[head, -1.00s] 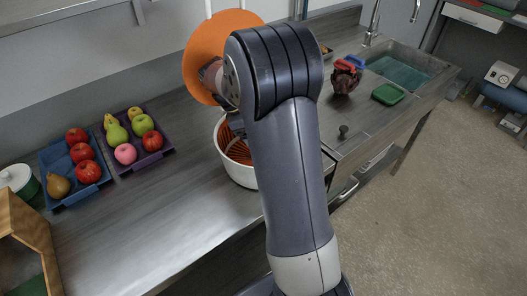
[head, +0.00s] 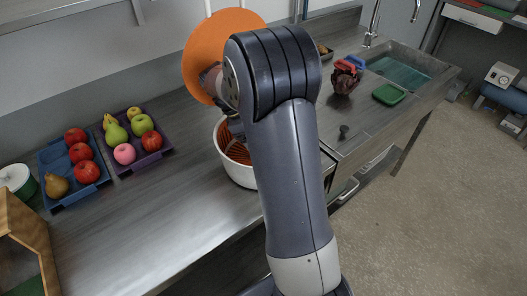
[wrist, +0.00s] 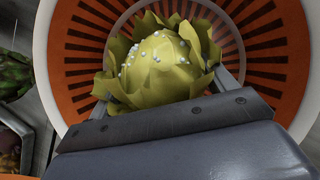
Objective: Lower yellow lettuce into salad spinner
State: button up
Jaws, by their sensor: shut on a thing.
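The yellow lettuce (wrist: 155,62), dotted with pale drops, is between the fingers of my gripper (wrist: 165,85) in the wrist view. My gripper is shut on it. Behind it lies the salad spinner (wrist: 78,58), a white bowl with an orange slotted basket, and the lettuce appears over the basket's middle. In the head view the spinner (head: 240,174) stands on the counter, partly behind my arm. How deep the lettuce sits in the basket I cannot tell.
A blue tray (head: 48,160) and a purple tray (head: 117,168) of fruit stand to the left. A large orange disc (head: 202,60) stands upright behind my arm.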

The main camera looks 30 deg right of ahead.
jog(key=shift+f+b, duration=0.45)
jog(key=shift+f, duration=0.5)
dwell(0.4)
dwell(0.3)
jog(key=o, duration=1)
notch_tip(320, 180, up, 10)
jog(key=shift+r, duration=0.1)
notch_tip(320, 180, down, 10)
jog(key=shift+f, duration=0.15)
jog(key=shift+r, duration=0.25)
